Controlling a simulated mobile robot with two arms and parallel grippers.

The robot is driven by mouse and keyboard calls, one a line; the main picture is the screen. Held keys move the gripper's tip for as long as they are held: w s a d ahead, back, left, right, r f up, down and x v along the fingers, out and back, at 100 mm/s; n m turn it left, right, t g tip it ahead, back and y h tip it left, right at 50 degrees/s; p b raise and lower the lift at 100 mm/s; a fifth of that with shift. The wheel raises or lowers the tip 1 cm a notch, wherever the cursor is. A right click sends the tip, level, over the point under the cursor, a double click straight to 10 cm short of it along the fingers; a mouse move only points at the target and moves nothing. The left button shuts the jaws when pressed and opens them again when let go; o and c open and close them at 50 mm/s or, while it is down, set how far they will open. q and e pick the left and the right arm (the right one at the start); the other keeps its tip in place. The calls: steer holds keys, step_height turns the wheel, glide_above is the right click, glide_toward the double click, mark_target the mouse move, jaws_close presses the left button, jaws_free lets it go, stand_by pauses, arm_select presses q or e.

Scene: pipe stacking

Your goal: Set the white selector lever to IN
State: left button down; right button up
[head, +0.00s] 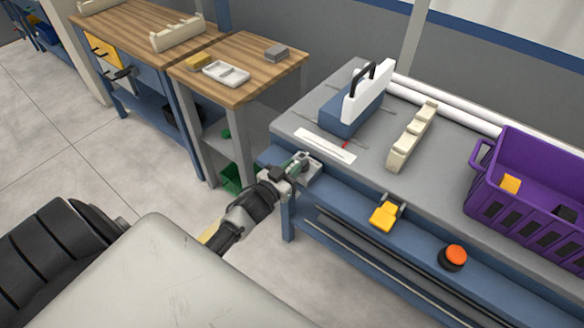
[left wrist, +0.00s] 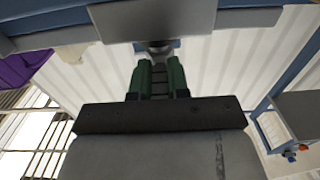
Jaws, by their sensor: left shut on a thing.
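My left gripper (head: 299,164) is at the front left corner of the grey bench, in front of a small grey bracket. It also shows in the left wrist view (left wrist: 158,68), where its green fingers are closed at a small dark round end below the bench edge. The selector lever is mostly hidden by the fingers, and its white colour cannot be made out. A white label plate (head: 323,146) lies on the bench top just behind the gripper, with a thin red mark (head: 346,145) near its right end. Its lettering is too small to read. My right gripper is not in view.
A yellow lever (head: 384,216) and an orange button (head: 454,256) sit along the bench front. A blue and white block with a black handle (head: 366,97), a cream rack (head: 412,136), white pipes (head: 447,106) and a purple crate (head: 530,180) stand on the bench.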

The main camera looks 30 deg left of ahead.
arm_select(q)
steer(key=shift+a+m+h, duration=0.15)
steer(key=shift+m+h, duration=0.15)
steer(key=shift+h, duration=0.2)
steer(key=shift+a+m+h, duration=0.3)
steer(key=shift+m+h, duration=0.3)
steer(key=shift+h, duration=0.3)
steer(key=h, duration=0.1)
steer(key=m+g+h, duration=0.1)
steer(key=a+m+h+b, duration=0.1)
steer(key=shift+w+f+g, duration=0.15)
steer(key=shift+w+g, duration=0.1)
steer(key=shift+g, duration=0.05)
steer(key=m+h+b, duration=0.1)
steer(key=m+g+h+b, duration=0.2)
steer(key=shift+w+a+f+h, duration=0.1)
steer(key=shift+w+a+h, duration=0.15)
steer(key=shift+a+h, duration=0.15)
steer(key=shift+w+a+r+m+g+h+b, duration=0.1)
steer(key=shift+m+g+h+b, duration=0.3)
steer(key=shift+h+b, duration=0.1)
steer(key=shift+w+r+m+g+h+b, duration=0.1)
steer(key=shift+m+g+h+b, duration=0.2)
steer(key=shift+g+h+b, duration=0.15)
steer(key=shift+r, duration=0.1)
steer(key=c, duration=1.1)
jaws_free()
